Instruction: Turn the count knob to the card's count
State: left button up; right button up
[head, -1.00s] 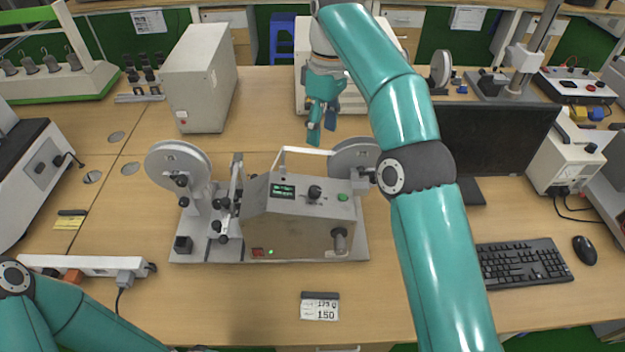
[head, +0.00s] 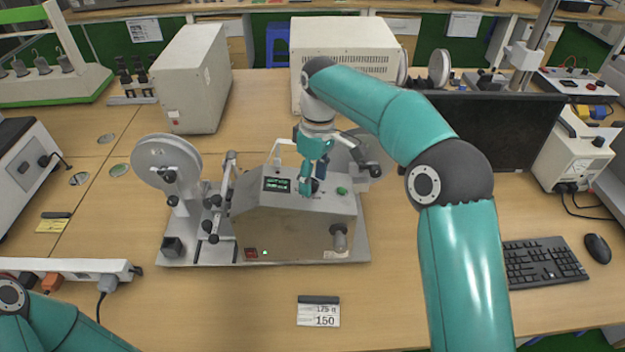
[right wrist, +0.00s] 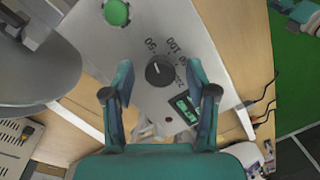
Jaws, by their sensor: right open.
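The count knob (right wrist: 159,71) is a black dial on the sloped top of the grey winding machine (head: 290,225). In the right wrist view, printed numbers including 50 and 100 ring part of it. My right gripper (head: 312,192) is over the knob and mostly hides it in the head view. In the right wrist view its two fingers (right wrist: 160,97) are apart, with the knob between and just beyond them. The card (head: 319,314) stands in front of the machine and reads 150 on its lower line. My left arm shows at lower left; its gripper is out of view.
A green button (head: 342,191) and a small display (head: 277,184) flank the knob on the panel. A reel (head: 165,165) stands at the machine's left. A monitor (head: 490,130) and keyboard (head: 545,262) are at right. The table in front is mostly clear.

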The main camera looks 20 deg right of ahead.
jog(key=shift+f, duration=0.15)
grip_shut()
dwell(0.4)
